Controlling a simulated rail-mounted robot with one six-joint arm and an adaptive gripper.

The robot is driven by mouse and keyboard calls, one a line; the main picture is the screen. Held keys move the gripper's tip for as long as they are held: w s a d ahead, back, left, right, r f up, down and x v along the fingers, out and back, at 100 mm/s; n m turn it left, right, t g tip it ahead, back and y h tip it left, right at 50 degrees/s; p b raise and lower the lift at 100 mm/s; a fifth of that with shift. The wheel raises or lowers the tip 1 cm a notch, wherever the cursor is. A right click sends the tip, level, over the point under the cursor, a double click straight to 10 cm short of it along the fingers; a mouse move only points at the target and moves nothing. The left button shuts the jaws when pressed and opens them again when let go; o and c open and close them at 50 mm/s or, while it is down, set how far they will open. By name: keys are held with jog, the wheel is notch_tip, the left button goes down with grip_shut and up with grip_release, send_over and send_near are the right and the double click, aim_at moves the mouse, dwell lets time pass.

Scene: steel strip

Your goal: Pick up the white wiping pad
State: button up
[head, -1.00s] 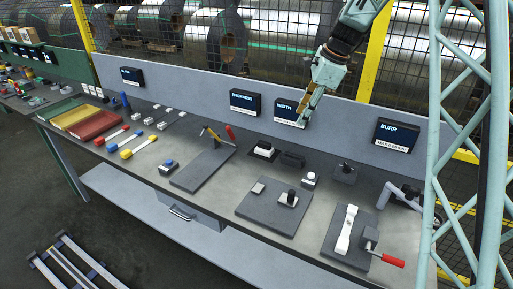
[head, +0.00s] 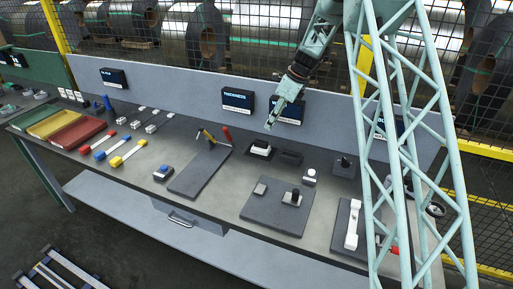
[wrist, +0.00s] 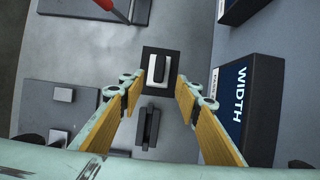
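The white wiping pad (head: 261,148) appears to be the small white block with a dark strip on top, sitting on a dark base at the back of the bench. In the wrist view the white pad (wrist: 158,84) shows as a white U around a dark middle, between and just beyond my fingertips. My gripper (head: 269,126) is above and close behind the pad in the head view, pointing down. In the wrist view my gripper (wrist: 159,88) has its two fingers spread wide, with nothing between them, apart from the pad.
An empty-looking black holder (head: 289,158) stands right of the pad. The WIDTH display (wrist: 242,105) is close on the right in the wrist view. The THICKNESS display (head: 237,101) is on the back panel. A grey plate (head: 190,175) with a red-handled tool lies left.

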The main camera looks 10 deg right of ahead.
dwell(0.4)
send_near(261, 141)
jog(key=shift+x, duration=2.5)
jog(key=shift+w+d, duration=0.1)
jog(key=shift+w, duration=0.05)
jog(key=shift+b+x, duration=0.4)
jog(key=shift+x, duration=2.2)
jog(key=shift+c, duration=0.4)
jog(key=c, duration=0.9)
jog(key=shift+r, duration=0.1)
